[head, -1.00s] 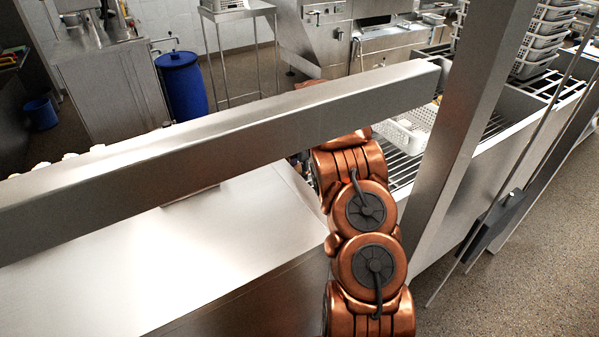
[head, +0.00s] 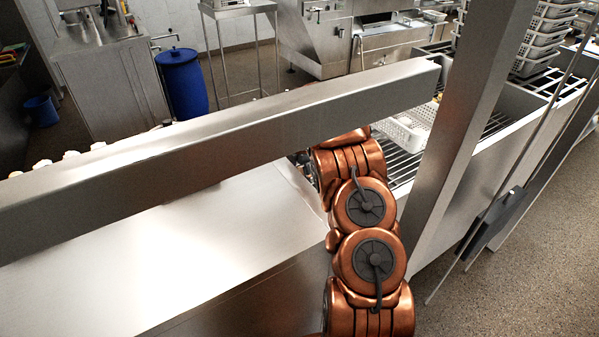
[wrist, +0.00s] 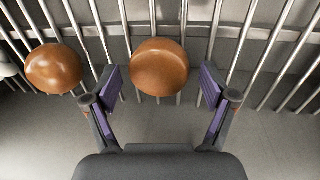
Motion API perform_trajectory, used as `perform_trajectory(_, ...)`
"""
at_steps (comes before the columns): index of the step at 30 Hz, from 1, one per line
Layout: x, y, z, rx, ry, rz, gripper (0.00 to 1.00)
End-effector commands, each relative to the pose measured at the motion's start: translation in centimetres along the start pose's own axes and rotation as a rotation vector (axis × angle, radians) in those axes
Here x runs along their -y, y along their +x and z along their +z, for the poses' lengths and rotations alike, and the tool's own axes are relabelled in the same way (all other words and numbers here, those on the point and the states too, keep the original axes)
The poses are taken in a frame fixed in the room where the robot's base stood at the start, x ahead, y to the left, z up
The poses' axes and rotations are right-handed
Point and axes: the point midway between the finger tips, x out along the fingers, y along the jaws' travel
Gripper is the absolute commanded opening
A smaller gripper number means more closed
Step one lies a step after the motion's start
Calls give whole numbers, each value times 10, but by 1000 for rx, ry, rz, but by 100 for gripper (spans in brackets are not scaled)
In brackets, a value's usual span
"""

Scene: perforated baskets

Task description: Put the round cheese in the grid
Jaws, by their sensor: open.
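A round, glossy orange-brown cheese (wrist: 158,67) is at the top centre of the wrist view, in front of metal bars (wrist: 226,32). A second, similar round piece (wrist: 54,68) is to its left. My gripper (wrist: 161,84) is open, with one purple-padded finger on each side of the central cheese. Gaps show between the cheese and both fingers, so it is not held. In the head view, the steel beam hides my gripper and both round pieces. A grid of bars (head: 402,165) shows there right of my arm.
A white perforated basket (head: 408,130) sits on the bars behind the beam (head: 230,125). Stacked baskets (head: 545,40) stand at the back right. A steel post (head: 455,130) rises right of my arm. A bare steel worktop (head: 150,250) is at left.

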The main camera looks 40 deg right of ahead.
Motion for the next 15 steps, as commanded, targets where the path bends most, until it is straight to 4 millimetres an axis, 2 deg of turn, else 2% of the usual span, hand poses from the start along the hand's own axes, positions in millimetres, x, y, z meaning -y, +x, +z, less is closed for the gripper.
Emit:
perform_trajectory(8,-1,-11,0,2,0,3,84)
perform_trajectory(15,-1,-46,0,2,0,3,84)
